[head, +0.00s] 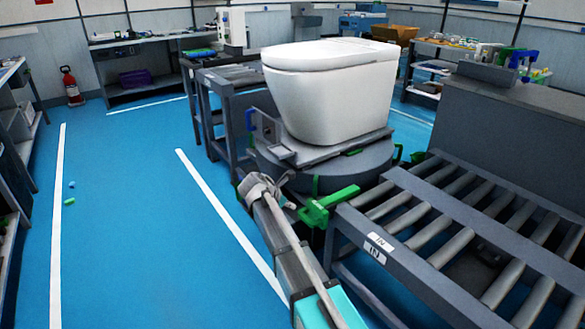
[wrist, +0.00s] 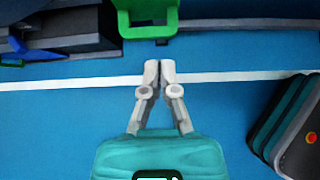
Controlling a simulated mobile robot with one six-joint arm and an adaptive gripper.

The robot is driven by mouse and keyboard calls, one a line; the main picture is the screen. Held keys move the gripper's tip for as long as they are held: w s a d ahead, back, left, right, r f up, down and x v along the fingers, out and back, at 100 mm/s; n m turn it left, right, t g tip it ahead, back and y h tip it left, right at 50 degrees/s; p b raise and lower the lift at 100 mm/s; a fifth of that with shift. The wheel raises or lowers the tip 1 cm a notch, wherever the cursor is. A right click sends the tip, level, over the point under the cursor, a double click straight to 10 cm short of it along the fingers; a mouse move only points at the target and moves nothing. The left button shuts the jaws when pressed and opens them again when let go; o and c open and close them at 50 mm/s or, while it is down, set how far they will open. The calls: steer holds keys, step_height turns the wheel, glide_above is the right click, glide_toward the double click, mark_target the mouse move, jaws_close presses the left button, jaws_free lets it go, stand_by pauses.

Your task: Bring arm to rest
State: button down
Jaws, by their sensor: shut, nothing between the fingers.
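My gripper (wrist: 159,70) shows in the wrist view with its two grey fingers together, shut and empty. It hangs over the blue floor and a white floor line. A green handle-like part (wrist: 150,32) is just beyond the fingertips in that view. In the head view my arm reaches forward from the bottom edge, and its far end is beside the turntable (head: 325,182). The fingers cannot be made out clearly there. The same green handle (head: 328,203) shows just right of the arm's end. I cannot tell whether they touch.
A white toilet (head: 330,90) stands on the turntable. A roller conveyor (head: 440,225) marked "IN" fills the right side. Workbenches (head: 140,70) line the back. A fire extinguisher (head: 71,87) stands at the far left.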

steer(key=s+d+f+m+g+y, duration=0.35)
steer(key=s+d+m, duration=0.55)
steer(key=s+m, duration=0.35)
steer(key=s+d+f+m+g+y, duration=0.2)
steer(key=s+d+m+y, duration=0.2)
steer(key=s+d+m, duration=0.75)
step_height(320, 180, up, 33)
steer(key=s+a+m+p, duration=0.1)
steer(key=s+a+p, duration=0.1)
steer(key=p, duration=3.1)
steer(key=shift+s, duration=0.2)
steer(key=shift+r, duration=0.1)
